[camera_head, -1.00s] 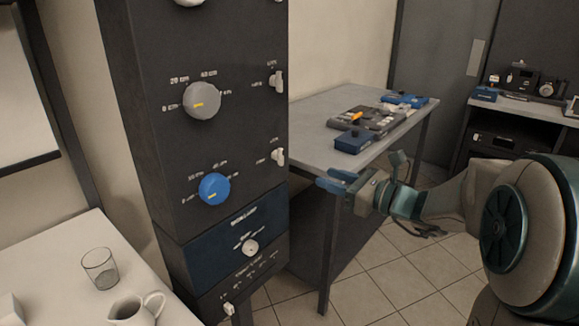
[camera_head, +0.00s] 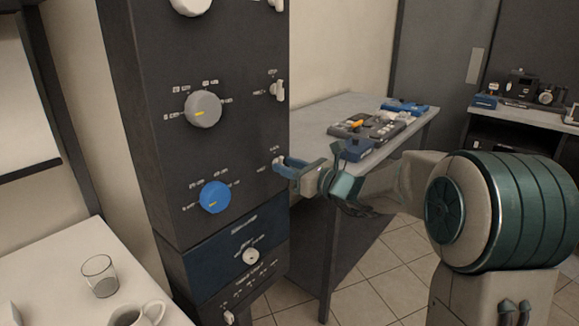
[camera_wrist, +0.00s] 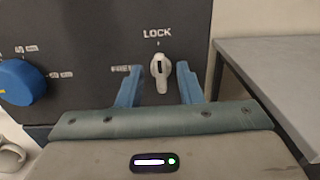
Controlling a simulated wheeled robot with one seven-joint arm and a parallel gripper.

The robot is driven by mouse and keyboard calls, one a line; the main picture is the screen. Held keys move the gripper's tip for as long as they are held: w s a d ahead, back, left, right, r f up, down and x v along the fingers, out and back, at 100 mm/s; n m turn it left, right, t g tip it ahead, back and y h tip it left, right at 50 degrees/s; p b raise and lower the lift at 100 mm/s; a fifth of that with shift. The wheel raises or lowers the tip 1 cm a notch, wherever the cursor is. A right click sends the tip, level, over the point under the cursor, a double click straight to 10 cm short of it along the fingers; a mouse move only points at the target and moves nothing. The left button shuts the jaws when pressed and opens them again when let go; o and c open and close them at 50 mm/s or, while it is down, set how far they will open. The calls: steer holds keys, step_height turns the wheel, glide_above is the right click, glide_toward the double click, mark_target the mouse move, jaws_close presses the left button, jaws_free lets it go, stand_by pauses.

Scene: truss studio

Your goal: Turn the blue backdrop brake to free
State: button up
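The black panel tower carries a large blue knob (camera_head: 215,197), also in the wrist view (camera_wrist: 22,82). To its right in the same row is a small white lever (camera_wrist: 160,70). Whether the fingertips reach past the lever is unclear. In the head view my gripper (camera_head: 281,163) is at the panel's right edge and largely hides this lever.
Above are a grey knob (camera_head: 203,109) and another white lever (camera_head: 278,90). A dark blue panel with a white knob (camera_head: 251,256) is below. A grey table (camera_head: 310,120) with control boxes stands right of the tower. A glass (camera_head: 100,276) and a mug (camera_head: 150,312) are at lower left.

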steer(key=shift+a, duration=0.1)
jaws_close()
steer(key=shift+f+n+b, duration=0.2)
steer(key=shift+n+b, duration=0.1)
steer(key=shift+b, duration=0.25)
steer(key=shift+s+a+f+n+b, duration=0.1)
steer(key=shift+n+b, duration=4.2)
steer(key=shift+b, duration=1.95)
steer(key=shift+s+a+f+n+b, duration=0.1)
steer(key=shift+n+b, duration=4.2)
steer(key=shift+b, duration=1.9)
